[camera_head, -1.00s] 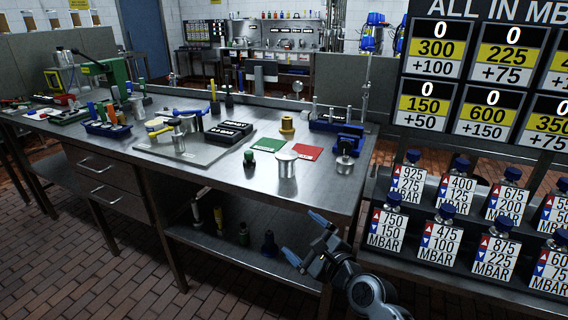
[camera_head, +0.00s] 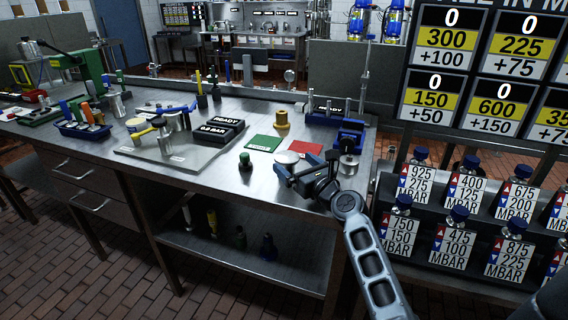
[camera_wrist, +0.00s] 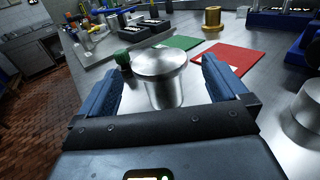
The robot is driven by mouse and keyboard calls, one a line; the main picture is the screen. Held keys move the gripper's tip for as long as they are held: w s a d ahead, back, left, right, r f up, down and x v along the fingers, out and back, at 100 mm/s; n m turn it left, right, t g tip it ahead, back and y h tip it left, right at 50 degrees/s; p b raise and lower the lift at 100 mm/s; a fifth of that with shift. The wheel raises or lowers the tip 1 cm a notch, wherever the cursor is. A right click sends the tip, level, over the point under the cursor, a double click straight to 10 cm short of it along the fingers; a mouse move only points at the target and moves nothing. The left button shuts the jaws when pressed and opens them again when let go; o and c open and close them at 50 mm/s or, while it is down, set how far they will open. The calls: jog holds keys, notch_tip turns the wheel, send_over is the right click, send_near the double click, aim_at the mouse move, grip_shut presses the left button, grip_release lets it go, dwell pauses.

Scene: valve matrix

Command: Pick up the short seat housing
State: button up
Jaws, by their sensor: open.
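A silver cylinder with a wide flat top flange (camera_head: 287,157), which I take to be the short seat housing, stands upright near the front edge of the steel table. In the wrist view this housing (camera_wrist: 162,75) stands between and slightly beyond my fingers. My gripper (camera_head: 306,168) is open and empty, low over the table's front edge, with one finger on each side of the housing. It also shows in the wrist view (camera_wrist: 162,66). I see a gap on both sides and cannot tell any touch. In the head view my gripper hides the housing's lower body.
A green-topped small part (camera_head: 245,161) stands left of the housing. A green mat (camera_head: 263,143) and a red mat (camera_head: 304,149) lie behind it. A brass flanged part (camera_head: 282,120) stands farther back. Another silver cylinder (camera_wrist: 304,115) stands close on the right.

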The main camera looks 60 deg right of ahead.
aim_at(284, 154)
jog(key=x, duration=0.6)
jog(key=shift+w+r+p, duration=0.15)
jog(key=shift+r+p, duration=0.05)
jog(key=shift+p, duration=0.1)
jog(key=c, duration=1.1)
jog(key=shift+c, duration=0.2)
